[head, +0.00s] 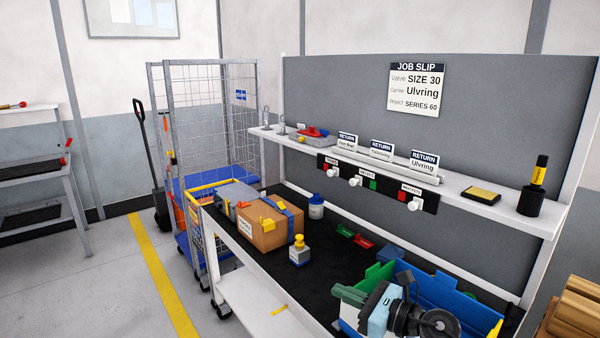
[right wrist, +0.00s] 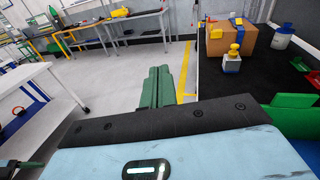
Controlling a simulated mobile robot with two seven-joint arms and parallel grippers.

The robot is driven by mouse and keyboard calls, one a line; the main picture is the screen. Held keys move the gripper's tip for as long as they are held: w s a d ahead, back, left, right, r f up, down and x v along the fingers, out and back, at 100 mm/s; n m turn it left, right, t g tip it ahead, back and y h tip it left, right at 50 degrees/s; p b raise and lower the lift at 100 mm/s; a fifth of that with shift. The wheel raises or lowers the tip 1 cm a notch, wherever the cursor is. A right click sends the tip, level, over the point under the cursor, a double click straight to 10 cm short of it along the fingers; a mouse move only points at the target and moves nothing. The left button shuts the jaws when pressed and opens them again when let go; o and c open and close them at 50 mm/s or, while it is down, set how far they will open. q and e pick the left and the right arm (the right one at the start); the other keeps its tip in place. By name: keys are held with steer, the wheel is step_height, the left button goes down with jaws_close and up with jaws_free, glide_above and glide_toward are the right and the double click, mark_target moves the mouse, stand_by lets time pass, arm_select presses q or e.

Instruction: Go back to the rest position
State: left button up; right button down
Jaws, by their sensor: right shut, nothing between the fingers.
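My right gripper (head: 348,295) is at the bottom of the head view, above the near edge of the black-topped bench (head: 262,262). Its green fingers are together and empty; they also show closed in the right wrist view (right wrist: 158,88), pointing over the grey floor beside the bench. My left arm does not show in the head view. A small light-blue and dark-green part at the lower left edge of the right wrist view looks like my left gripper (right wrist: 28,164), but its jaws cannot be made out.
A cardboard box (head: 270,226), a yellow-topped bottle (head: 299,250) and a blue-lidded jar (head: 316,206) stand on the bench. A blue bin (head: 455,290) and a green bin (head: 380,272) are close beside my right gripper. A wire cage trolley (head: 210,130) stands behind. The floor at left is clear.

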steer(key=s+d+f+m+t+h, duration=0.35)
steer(key=s+f+m, duration=0.55)
steer(key=m, duration=0.6)
steer(key=s+d+f+m+t+h, duration=0.2)
steer(key=s+f+m+h, duration=0.3)
steer(key=s+f+m, duration=0.75)
steer(key=s+d+f+m+g+h, duration=0.1)
steer(key=s+d+f+m+g, duration=0.1)
steer(key=s+m, duration=0.7)
steer(key=s+d+f+m+g+h+p, duration=0.1)
steer(key=s+d+f+m+g+h, duration=0.1)
steer(key=s+f+m+g, duration=0.3)
steer(key=s+d+f+m, duration=0.1)
steer(key=s+m, duration=0.2)
steer(key=s, duration=0.3)
steer(key=shift+s+d+f+m, duration=0.15)
steer(key=shift+s+f+m, duration=0.05)
steer(key=shift+f+m, duration=0.2)
